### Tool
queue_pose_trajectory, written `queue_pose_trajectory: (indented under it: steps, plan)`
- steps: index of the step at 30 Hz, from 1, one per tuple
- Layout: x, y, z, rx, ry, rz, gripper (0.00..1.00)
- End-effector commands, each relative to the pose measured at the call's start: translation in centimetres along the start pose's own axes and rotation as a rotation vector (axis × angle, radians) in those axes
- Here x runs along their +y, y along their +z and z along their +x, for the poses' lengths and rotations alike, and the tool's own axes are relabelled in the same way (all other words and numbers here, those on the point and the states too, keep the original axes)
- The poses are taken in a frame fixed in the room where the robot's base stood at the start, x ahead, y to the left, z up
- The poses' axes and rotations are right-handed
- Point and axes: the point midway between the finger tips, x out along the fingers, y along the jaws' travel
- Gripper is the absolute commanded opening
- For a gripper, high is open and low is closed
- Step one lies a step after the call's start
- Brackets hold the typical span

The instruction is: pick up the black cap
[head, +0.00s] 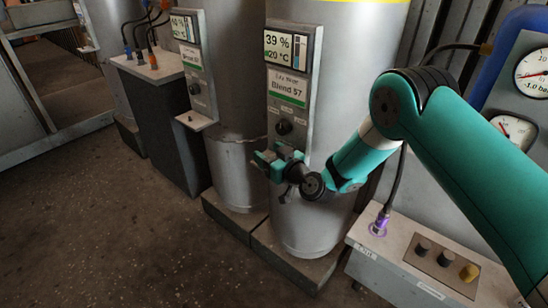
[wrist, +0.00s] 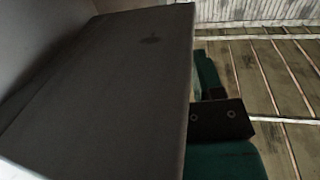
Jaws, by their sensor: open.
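On the light-grey box at the lower right of the head view, a black cap (head: 423,247) stands on a dark plate, at the far left of a row. My gripper (head: 265,170) is open, in front of the middle tank and left of the box, well apart from the caps. In the wrist view, teal and black gripper parts show at lower right, partly hidden behind a large dark-grey surface (wrist: 90,90). No cap can be made out there.
The middle tank (head: 310,225) with its display panel (head: 290,95) stands close behind my gripper. A small shelf (head: 197,121) juts from the left tank. A cable with a purple-ringed plug (head: 379,225) rises from the box. Gauges (head: 535,74) are at right. The left floor is open.

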Motion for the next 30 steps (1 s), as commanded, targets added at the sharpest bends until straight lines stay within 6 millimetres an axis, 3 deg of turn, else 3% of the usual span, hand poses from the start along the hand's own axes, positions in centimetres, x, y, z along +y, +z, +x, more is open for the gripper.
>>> queue_pose_trajectory:
  steps: [7,12,14,30]
  plan:
    - [0.0,0.0,0.1,0.0,0.001,-0.001,0.59]
    - [0.1,0.0,0.1,0.0,0.001,-0.001,0.2]
    - [0.1,0.0,0.1,0.0,0.001,-0.001,0.08]
    - [-0.1,-1.1,0.1,0.001,-0.002,-0.001,0.08]
